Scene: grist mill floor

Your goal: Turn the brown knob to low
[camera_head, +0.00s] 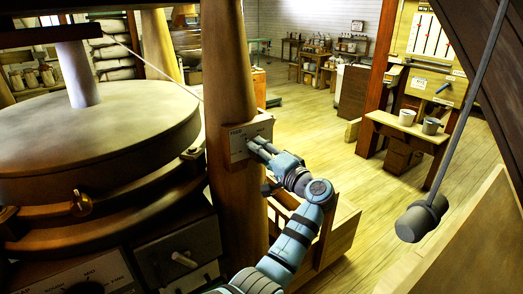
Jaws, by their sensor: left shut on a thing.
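A pale label plate (240,134) with small dark lettering is fixed to the thick wooden post in the middle of the head view. My left gripper (256,146) reaches up to this plate from the lower right, its dark fingers at the plate's face. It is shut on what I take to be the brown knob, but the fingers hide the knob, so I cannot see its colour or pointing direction. The lettering is too small to read surely. My right gripper is not in view.
A large round millstone casing (95,145) stands left of the post. Another panel with a dark knob (88,287) is at the lower left. A grey cylinder (421,219) hangs on a rod at the right. Two buckets (419,122) stand on a bench. Wooden floor (373,205) is open.

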